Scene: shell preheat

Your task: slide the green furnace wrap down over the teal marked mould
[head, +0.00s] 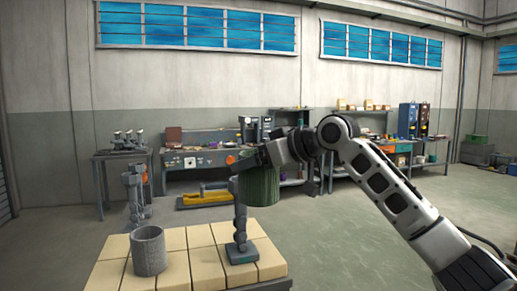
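The green furnace wrap (260,188) is a ribbed, upright tube hanging in the air in the head view. My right gripper (251,162) is shut on its upper rim. A grey mould (239,218) with a teal base (241,252) stands on the pale block-topped table. The wrap is near the mould's upper part and mostly to its right, with its lower rim well above the base. The mould's top is hidden or hard to make out, and I cannot tell whether any of it is inside the wrap. My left gripper is out of view.
A grey ribbed tube (149,252) stands at the table's left. Another grey mould (137,190) rises behind or inside it; I cannot tell which. The pale table (205,262) has bare room between tube and teal base. Workbenches (205,157) stand far back.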

